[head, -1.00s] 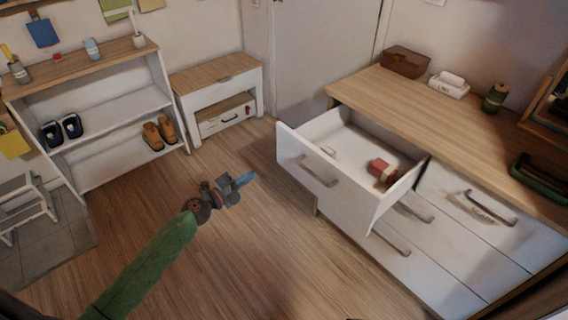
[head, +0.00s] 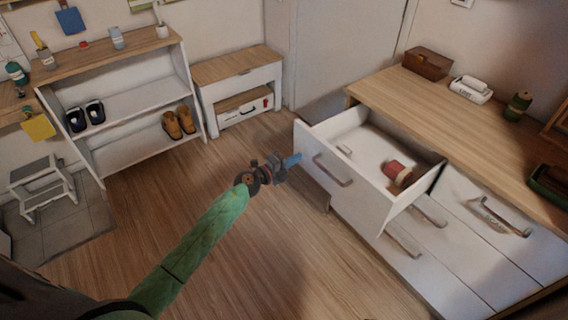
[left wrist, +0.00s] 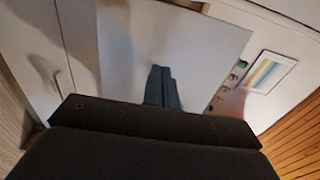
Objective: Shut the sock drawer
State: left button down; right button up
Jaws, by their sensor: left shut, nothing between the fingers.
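The open drawer (head: 335,176) is the top left one of a white dresser with a wooden top. It is pulled well out, with a bar handle (head: 333,170) on its front. A red rolled thing (head: 398,173) and a small pale thing (head: 344,150) lie inside. My left gripper (head: 297,159), with blue fingertips, is shut and empty just in front of the drawer front's left part. Whether it touches the front cannot be told. In the left wrist view the shut fingers (left wrist: 162,84) point at a white panel (left wrist: 200,50). My right gripper is out of view.
Other dresser drawers with handles (head: 499,217) look shut. A brown box (head: 427,63) and a white tissue box (head: 471,89) stand on the top (head: 440,110). A shoe shelf (head: 125,107) and a small cabinet (head: 238,75) line the far wall. The wooden floor (head: 270,255) is clear.

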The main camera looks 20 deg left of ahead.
aim_at(306, 153)
pick_arm(q)
jog(key=shift+x, duration=0.85)
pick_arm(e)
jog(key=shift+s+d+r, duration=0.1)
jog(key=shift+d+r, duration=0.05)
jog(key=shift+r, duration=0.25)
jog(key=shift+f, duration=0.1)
